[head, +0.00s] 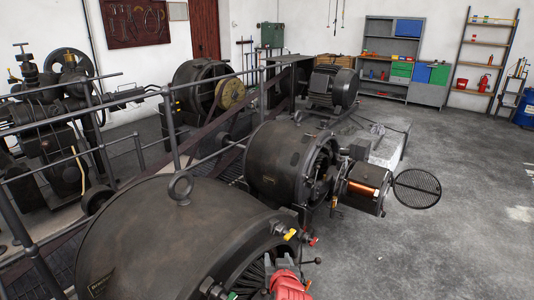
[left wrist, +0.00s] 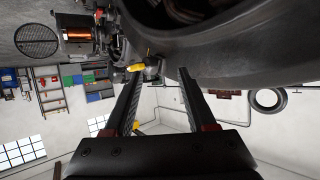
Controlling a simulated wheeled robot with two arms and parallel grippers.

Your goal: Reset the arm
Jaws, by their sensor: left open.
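My left gripper (left wrist: 160,74) shows in the left wrist view as two dark, parallel fingers with red parts at their bases. The fingers are apart, with nothing held between them. A large dark dynamo (head: 140,230) fills the lower left of the head view, with a lifting eye (head: 180,188) on top. Its casing is above the fingers in the upside-down wrist view. A yellow-tipped part (left wrist: 136,67) appears near the left fingertip; I cannot tell if they touch. A red part (head: 288,285) at the head view's bottom edge may belong to my left gripper. My right gripper is out of sight.
A smaller dynamo (head: 275,160) stands beyond, with an open copper-wound end (head: 365,183) and a round mesh cover (head: 417,189). Metal railings (head: 170,125) run along the left. Shelves (head: 390,55) line the back wall. Grey floor (head: 460,220) at right is clear.

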